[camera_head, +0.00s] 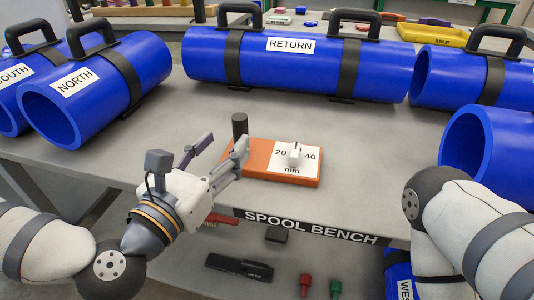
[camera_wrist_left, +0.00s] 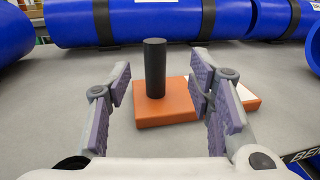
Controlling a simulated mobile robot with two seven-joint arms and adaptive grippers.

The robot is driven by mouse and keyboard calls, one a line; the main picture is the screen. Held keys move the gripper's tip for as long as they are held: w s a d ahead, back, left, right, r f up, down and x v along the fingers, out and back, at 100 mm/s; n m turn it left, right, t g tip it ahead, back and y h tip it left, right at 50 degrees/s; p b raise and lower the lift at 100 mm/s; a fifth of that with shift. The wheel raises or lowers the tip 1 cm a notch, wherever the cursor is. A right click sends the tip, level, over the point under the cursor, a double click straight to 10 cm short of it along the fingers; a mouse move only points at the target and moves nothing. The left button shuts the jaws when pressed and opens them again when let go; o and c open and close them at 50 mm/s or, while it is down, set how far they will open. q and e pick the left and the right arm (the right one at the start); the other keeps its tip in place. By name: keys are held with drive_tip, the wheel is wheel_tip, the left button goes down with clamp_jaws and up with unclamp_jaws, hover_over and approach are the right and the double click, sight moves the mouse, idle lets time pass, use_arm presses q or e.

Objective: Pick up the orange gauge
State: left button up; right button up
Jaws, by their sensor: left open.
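The orange gauge (camera_head: 257,158) lies flat on the grey bench, near its front edge. It is an orange block with a white plate marked 20, 40 and mm, a small white pointer, and an upright black post (camera_head: 240,126) at its left end. My left gripper (camera_head: 222,152) is open and empty, just left of and in front of the gauge. In the left wrist view, the black post (camera_wrist_left: 155,68) stands between the two spread fingers, seemingly just beyond their tips, touching neither. The right finger hides part of the orange block (camera_wrist_left: 172,108). My right gripper is out of view.
Blue pipe spools stand around: NORTH (camera_head: 95,92) at left, RETURN (camera_head: 300,66) at the back, others at right. The bench label SPOOL BENCH (camera_head: 312,227) marks the front edge. A lower shelf holds a black tool (camera_head: 239,267) and small red and green items. Bench around the gauge is clear.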

sight(236, 127)
use_arm(q)
drive_tip(key=x, duration=0.8)
drive_tip(key=shift+w+a+p, duration=0.2)
drive_tip(key=shift+p, duration=0.1)
clamp_jaws()
drive_tip(key=shift+r, duration=0.1)
